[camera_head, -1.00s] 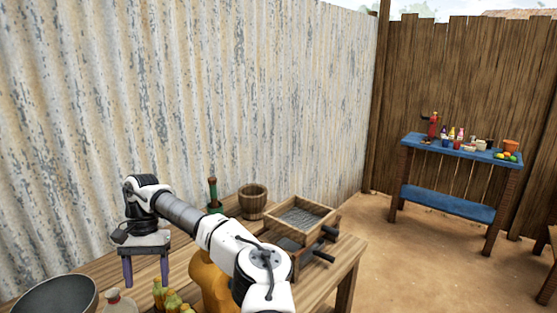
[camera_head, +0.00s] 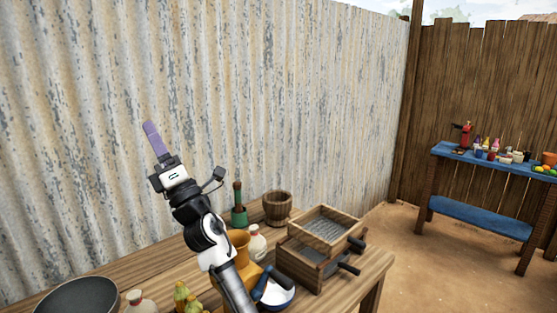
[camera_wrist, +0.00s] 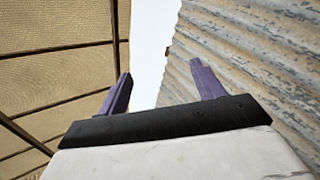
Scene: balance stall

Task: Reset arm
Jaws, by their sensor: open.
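My gripper (camera_head: 153,140) is raised above the wooden table (camera_head: 205,243) and points upward in front of the corrugated metal wall. In the head view its purple fingers overlap, seen from the side. In the wrist view my gripper (camera_wrist: 162,88) has its two purple fingers wide apart with nothing between them. Beyond them are pale sky, the metal wall and a slatted woven roof.
The table holds a dark bowl (camera_head: 78,297), a wooden cup (camera_head: 277,207), a green bottle (camera_head: 239,218), white bottles (camera_head: 257,243) and a wooden sieve box (camera_head: 325,228). A blue bench (camera_head: 480,215) stands far right. Bare ground lies between.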

